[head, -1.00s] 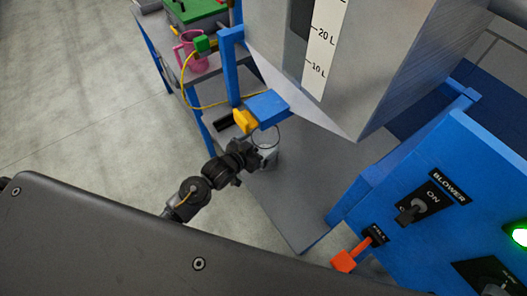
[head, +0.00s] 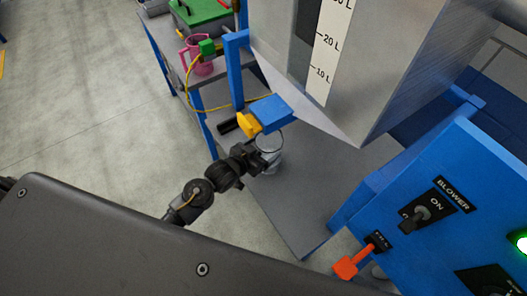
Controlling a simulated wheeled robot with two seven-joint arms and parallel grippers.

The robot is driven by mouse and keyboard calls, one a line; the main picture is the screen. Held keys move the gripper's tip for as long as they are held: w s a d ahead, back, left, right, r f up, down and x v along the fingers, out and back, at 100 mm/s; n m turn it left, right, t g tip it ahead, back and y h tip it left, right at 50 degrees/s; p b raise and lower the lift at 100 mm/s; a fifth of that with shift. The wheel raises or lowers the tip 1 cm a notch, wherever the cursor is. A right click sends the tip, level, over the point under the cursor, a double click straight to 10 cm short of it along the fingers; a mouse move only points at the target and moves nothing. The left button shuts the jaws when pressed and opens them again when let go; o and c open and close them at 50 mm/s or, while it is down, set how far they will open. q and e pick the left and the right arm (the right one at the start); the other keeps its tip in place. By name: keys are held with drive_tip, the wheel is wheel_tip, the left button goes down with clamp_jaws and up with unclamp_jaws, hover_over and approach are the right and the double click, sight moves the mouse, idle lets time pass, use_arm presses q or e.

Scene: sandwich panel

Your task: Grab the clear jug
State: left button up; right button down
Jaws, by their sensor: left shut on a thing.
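The clear jug (head: 270,143) stands on the grey shelf under the hopper, below the blue and yellow valve piece. My left gripper (head: 262,158) is at the near left side of the jug and is shut on it. The gripper covers part of the jug's side, and the valve piece hides a little of its far rim. My right gripper is not in view.
The grey hopper (head: 400,60) with a litre scale hangs above the shelf (head: 310,190). The blue valve piece (head: 270,111) sits close over the jug. A pink jug (head: 200,62) stands at the back left. A blue control panel (head: 470,190) with an orange lever (head: 347,267) is at the right.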

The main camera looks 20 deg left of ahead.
use_arm(q)
drive_tip(key=shift+r, duration=0.1)
drive_tip(key=f+b+v, duration=0.2)
drive_tip(key=b+v, duration=0.1)
drive_tip(key=v, duration=0.5)
drive_tip(key=s+f+b+v, duration=0.1)
drive_tip(key=b+v, duration=0.2)
drive_tip(key=v, duration=0.6)
drive_tip(key=shift+s+a+f, duration=0.25)
drive_tip(key=shift+s+a, duration=0.2)
drive_tip(key=shift+a, duration=0.05)
drive_tip(key=shift+r, duration=0.1)
